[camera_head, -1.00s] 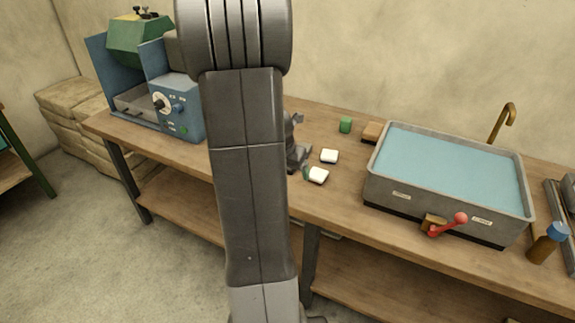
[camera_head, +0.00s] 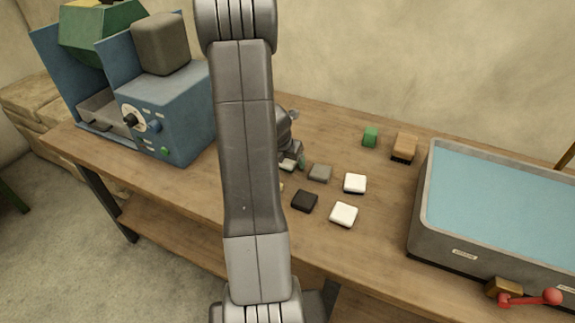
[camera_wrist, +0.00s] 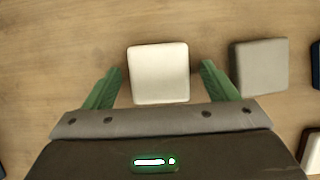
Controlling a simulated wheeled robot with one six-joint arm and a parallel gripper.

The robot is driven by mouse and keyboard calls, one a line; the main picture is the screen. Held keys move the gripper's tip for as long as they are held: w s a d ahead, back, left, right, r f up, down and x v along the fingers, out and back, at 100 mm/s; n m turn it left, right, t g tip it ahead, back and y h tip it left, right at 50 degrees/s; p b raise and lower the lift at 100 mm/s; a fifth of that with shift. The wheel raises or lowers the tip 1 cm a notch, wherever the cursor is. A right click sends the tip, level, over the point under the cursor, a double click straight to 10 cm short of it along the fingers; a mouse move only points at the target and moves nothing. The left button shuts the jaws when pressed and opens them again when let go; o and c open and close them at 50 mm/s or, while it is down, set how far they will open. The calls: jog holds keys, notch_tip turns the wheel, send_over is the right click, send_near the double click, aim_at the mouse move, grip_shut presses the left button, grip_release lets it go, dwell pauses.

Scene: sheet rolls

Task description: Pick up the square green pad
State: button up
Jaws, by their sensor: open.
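A small green block (camera_head: 370,137) stands at the back of the bench in the head view. It is the only loose green piece I see there; I cannot tell whether it is a flat pad. My gripper (camera_wrist: 160,72) is open, with its two green fingers pointing down at the bench. A square cream-white pad (camera_wrist: 158,78) lies between the fingers in the wrist view, with a gap on each side. In the head view my gripper (camera_head: 292,163) is beside my arm and partly hidden by it, away from the green block.
A grey pad (camera_wrist: 262,67) lies right of the cream one. White pads (camera_head: 355,183) and a black pad (camera_head: 304,201) lie nearer the front. A tan block (camera_head: 404,147) is beside the green block. A water basin (camera_head: 424,205) stands right, a blue machine (camera_head: 180,115) left.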

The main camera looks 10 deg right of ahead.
jog(key=c, duration=1.1)
